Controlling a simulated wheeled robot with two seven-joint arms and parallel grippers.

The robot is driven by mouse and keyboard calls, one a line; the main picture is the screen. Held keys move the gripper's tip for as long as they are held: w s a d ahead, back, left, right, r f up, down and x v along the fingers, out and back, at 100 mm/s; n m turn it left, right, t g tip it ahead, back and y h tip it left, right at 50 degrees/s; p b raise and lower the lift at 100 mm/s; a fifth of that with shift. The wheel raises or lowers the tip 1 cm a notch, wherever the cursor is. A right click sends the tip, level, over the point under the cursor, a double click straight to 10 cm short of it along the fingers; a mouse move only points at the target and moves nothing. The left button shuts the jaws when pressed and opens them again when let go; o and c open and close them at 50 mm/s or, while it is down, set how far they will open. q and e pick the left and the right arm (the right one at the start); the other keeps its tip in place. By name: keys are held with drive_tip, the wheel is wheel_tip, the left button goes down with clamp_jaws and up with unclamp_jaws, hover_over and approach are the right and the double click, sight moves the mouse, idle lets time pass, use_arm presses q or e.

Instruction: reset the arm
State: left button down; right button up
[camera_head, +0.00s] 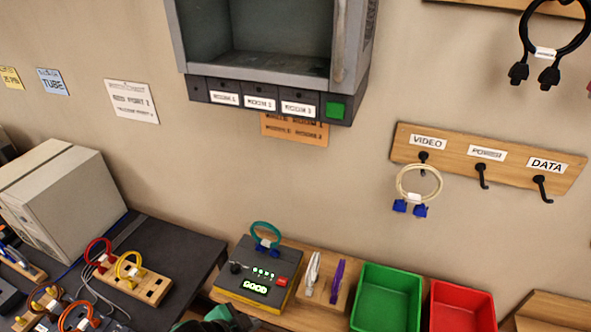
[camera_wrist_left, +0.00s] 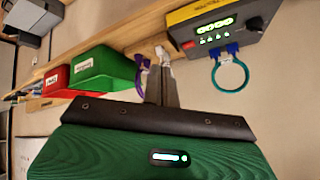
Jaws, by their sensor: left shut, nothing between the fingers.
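My left gripper (camera_head: 222,312) is at the bottom edge of the head view, just in front of the grey and yellow tester box (camera_head: 255,272); only a small part of it shows. In the left wrist view its fingers (camera_wrist_left: 161,75) are together and hold nothing. The tester's display reads "GOOD" in the head view, and a teal cable loop (camera_head: 266,232) is plugged into it. The tester also shows at the upper right of the left wrist view (camera_wrist_left: 232,22). My right gripper is in neither view.
A wooden stand (camera_head: 325,272) with white and purple clips, a green bin (camera_head: 386,297) and a red bin (camera_head: 461,305) line the shelf. A dark table (camera_head: 180,243) with a cable block (camera_head: 136,280) is left. A wall rack (camera_head: 480,160) holds a cream cable (camera_head: 418,184) on VIDEO.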

use_arm(q)
drive_tip(key=s+a+n+g+y, duration=0.3)
drive_tip(key=s+a+n+y, duration=0.2)
drive_tip(key=s+a+n, duration=0.65)
drive_tip(key=s+a+f+m+g+b, duration=0.15)
drive_tip(key=f+b, duration=0.25)
drive_tip(key=f, duration=1.6)
drive_tip(key=s+f+m+b, duration=0.1)
drive_tip(key=s+f+b, duration=0.2)
drive_tip(key=f, duration=1.8)
drive_tip(key=s+a+f+b, duration=0.1)
drive_tip(key=s+f+b, duration=0.1)
drive_tip(key=s+f, duration=0.7)
drive_tip(key=s+a+f+g+b, duration=0.1)
drive_tip(key=s+a+f+b, duration=0.1)
drive_tip(key=s+f, duration=0.7)
wheel_tip(320, 180, down, 5)
drive_tip(key=shift+a+f+b, duration=0.1)
drive_tip(key=shift+a+b, duration=0.1)
drive_tip(key=shift+b, duration=0.55)
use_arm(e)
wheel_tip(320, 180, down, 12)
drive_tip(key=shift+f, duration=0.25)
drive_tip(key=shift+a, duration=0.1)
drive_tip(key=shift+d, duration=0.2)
